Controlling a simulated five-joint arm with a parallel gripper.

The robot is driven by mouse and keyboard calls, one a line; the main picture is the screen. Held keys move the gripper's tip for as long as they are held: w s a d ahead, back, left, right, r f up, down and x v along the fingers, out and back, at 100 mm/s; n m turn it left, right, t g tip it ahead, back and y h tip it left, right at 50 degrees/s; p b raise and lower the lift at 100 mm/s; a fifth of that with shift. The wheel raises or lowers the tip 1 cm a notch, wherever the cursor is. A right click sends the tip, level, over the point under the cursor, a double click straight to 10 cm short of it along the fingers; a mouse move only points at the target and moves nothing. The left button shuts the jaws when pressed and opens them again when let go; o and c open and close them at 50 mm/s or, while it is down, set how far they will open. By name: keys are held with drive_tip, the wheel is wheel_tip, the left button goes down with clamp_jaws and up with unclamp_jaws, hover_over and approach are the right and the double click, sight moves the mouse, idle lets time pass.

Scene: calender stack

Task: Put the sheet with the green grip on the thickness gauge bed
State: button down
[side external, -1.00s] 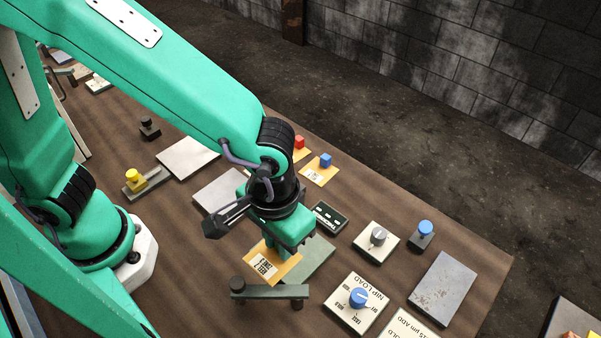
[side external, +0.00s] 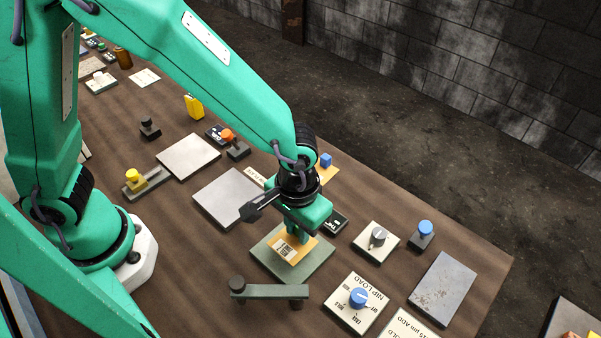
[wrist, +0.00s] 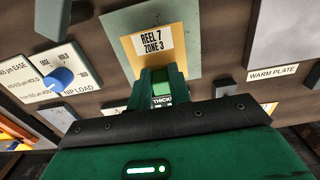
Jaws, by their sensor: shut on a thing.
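The yellow sheet labelled "REEL 7 ZONE 3" (wrist: 153,42) hangs from my gripper (wrist: 160,95), which is shut on its green grip (wrist: 161,78). In the side view the sheet (side external: 285,249) lies over the middle of a grey-green square plate, which I take as the thickness gauge bed (side external: 262,264). My gripper (side external: 297,236) stands right above the sheet and hides the grip there. The bed (wrist: 118,20) also shows behind the sheet in the wrist view. I cannot tell whether the sheet touches the bed.
A green bar on dark posts (side external: 272,291) stands just in front of the bed. A nip load dial (side external: 357,298) and a grey knob (side external: 378,236) are to its right. A grey plate (side external: 228,198) lies behind left. Another yellow sheet with a blue grip (side external: 326,162) lies behind my arm.

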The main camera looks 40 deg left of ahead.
drive_tip(key=shift+f, duration=1.05)
drive_tip(key=shift+f, duration=0.15)
drive_tip(key=c, duration=1.3)
unclamp_jaws()
wheel_tip(320, 180, up, 12)
drive_tip(key=shift+r, duration=0.2)
